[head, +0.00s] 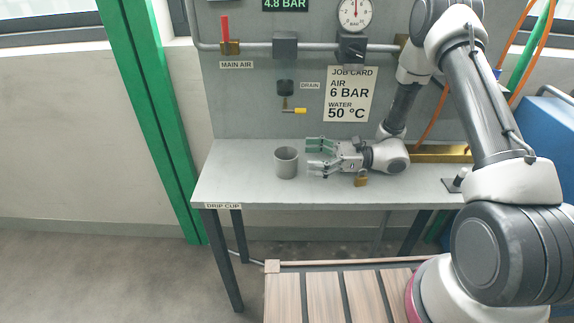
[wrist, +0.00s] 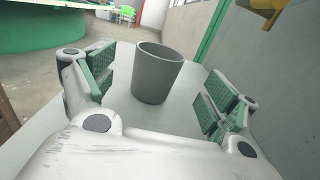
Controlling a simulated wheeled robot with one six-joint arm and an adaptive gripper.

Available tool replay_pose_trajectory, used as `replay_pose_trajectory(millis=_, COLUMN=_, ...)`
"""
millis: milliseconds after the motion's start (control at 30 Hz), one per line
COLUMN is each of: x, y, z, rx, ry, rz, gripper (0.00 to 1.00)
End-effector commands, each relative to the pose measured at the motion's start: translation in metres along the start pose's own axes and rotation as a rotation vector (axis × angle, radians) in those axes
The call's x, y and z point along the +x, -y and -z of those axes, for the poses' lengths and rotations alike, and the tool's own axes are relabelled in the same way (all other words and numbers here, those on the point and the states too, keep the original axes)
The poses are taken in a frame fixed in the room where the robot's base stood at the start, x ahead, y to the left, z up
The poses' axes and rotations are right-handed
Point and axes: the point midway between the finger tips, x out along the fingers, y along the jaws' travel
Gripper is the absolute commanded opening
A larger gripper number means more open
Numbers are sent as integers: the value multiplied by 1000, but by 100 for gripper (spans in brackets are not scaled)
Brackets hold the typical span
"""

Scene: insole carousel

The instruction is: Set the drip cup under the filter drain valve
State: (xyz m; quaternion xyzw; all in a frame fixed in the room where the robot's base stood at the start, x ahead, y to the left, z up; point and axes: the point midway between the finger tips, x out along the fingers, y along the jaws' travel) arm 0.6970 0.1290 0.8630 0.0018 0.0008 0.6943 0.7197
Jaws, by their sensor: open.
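The drip cup (head: 286,163) is a grey, open-topped cup standing upright on the grey bench, near its left end. In the wrist view the cup (wrist: 157,74) stands just ahead of my fingers, roughly between their lines. My gripper (head: 321,156) is open and low over the bench, to the right of the cup. Its green-padded fingers (wrist: 153,93) hold nothing. The filter drain valve (head: 291,110), with a yellow lever, hangs below the dark filter bowl (head: 285,88) on the back panel, above and behind the cup. A DRAIN label (head: 310,86) is beside it.
The bench (head: 245,178) has a DRIP CUP label (head: 223,206) on its front left edge. A brass padlock (head: 361,180) lies below my wrist. The red-handled main air valve (head: 227,38) and job card (head: 349,94) are on the panel. Bench space left of the cup is clear.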

Motion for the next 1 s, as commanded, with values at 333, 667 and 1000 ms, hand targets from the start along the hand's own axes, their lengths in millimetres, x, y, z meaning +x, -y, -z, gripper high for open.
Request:
replay_pose_trajectory(millis=333, x=44, y=-1, z=-2, rx=-3, ry=0, rz=-6, gripper=87)
replay_pose_trajectory(millis=667, x=72, y=0, z=-2, rx=-3, ry=0, rz=-2, gripper=87)
replay_pose_trajectory(millis=1000, x=72, y=0, z=-2, rx=-3, ry=0, rz=-2, gripper=49)
